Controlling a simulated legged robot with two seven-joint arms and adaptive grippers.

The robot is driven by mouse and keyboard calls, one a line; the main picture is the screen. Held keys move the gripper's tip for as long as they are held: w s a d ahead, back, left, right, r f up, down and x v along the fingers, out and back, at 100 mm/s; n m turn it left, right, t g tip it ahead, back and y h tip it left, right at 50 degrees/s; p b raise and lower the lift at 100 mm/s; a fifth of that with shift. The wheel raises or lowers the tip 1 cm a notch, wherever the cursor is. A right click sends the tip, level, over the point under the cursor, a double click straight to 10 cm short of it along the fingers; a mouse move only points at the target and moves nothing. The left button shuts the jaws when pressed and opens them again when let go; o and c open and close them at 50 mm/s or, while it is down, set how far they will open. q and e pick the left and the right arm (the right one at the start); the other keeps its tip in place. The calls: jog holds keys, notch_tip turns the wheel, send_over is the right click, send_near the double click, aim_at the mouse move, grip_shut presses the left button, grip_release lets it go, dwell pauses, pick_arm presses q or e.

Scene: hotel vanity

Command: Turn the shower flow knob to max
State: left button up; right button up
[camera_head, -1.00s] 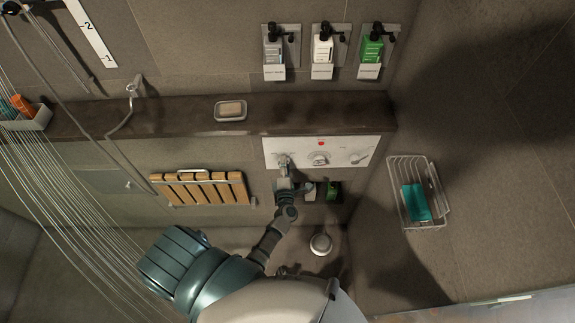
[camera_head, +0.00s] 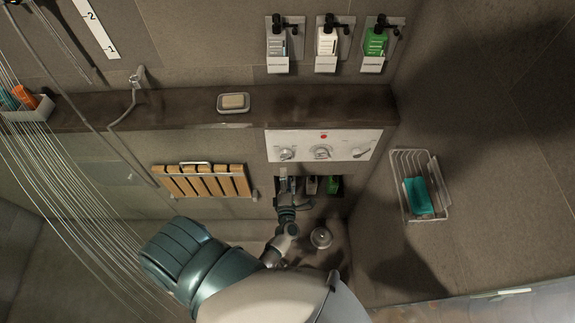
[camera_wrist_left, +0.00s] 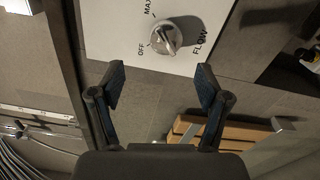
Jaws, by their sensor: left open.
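The flow knob (camera_wrist_left: 165,38) is a round silver dial with a raised grip. It sits on a white panel printed OFF, MAX and FLOW. I cannot tell for certain which mark it points at. In the head view it is the left knob (camera_head: 286,154) on the white control panel (camera_head: 340,136). My left gripper (camera_head: 287,183) is just below the panel, in front of the niche. In the left wrist view its two fingers (camera_wrist_left: 161,74) are spread and empty, with the knob beyond and above the gap, apart from them. My right gripper is not in view.
A dark ledge with a soap dish (camera_head: 233,103) runs above the panel. A folded wooden seat (camera_head: 203,181) is left, a wire basket (camera_head: 420,186) right. Small bottles stand in the niche. A slack shower hose and water streams are at far left.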

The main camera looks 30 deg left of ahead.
pick_arm(q)
jog(key=v, duration=0.2)
jog(key=shift+s, duration=0.4)
jog(key=shift+d, duration=0.1)
